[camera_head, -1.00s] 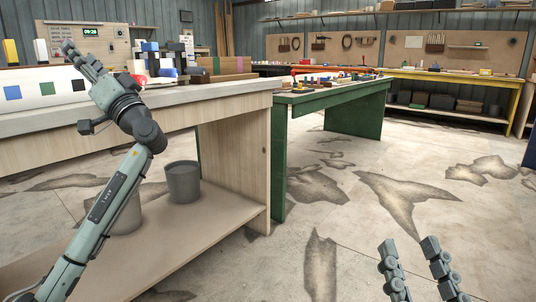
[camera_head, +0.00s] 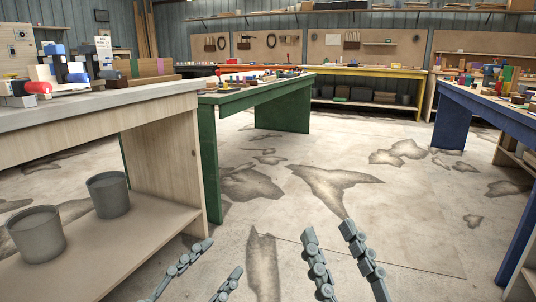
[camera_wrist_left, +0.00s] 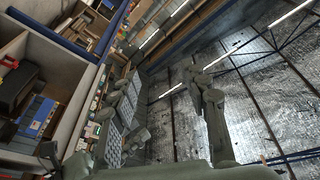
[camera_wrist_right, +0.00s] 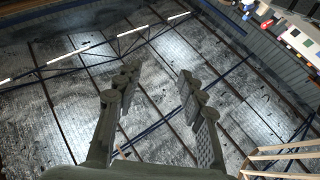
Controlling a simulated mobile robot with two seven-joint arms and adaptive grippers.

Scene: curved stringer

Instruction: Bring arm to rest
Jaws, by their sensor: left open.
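My left gripper (camera_head: 222,257) is low in the head view, left of centre. Its two fingers are apart with nothing between them. Both fingers also show apart in the left wrist view (camera_wrist_left: 163,85). My right gripper (camera_head: 327,229) is just right of it, pointing up in the picture, with its fingers apart and empty. The right wrist view shows the same open fingers (camera_wrist_right: 158,78). Both grippers appear over the floor in the head view, clear of the benches. The rest of both arms is out of the head view.
A wooden workbench (camera_head: 165,125) stands at left, with two grey buckets (camera_head: 108,194) (camera_head: 37,234) on its lower shelf. A green table (camera_head: 209,160) is beyond it. A blue table (camera_head: 520,215) is at right. A yellow-edged bench (camera_head: 375,72) lines the back. The stained floor between is open.

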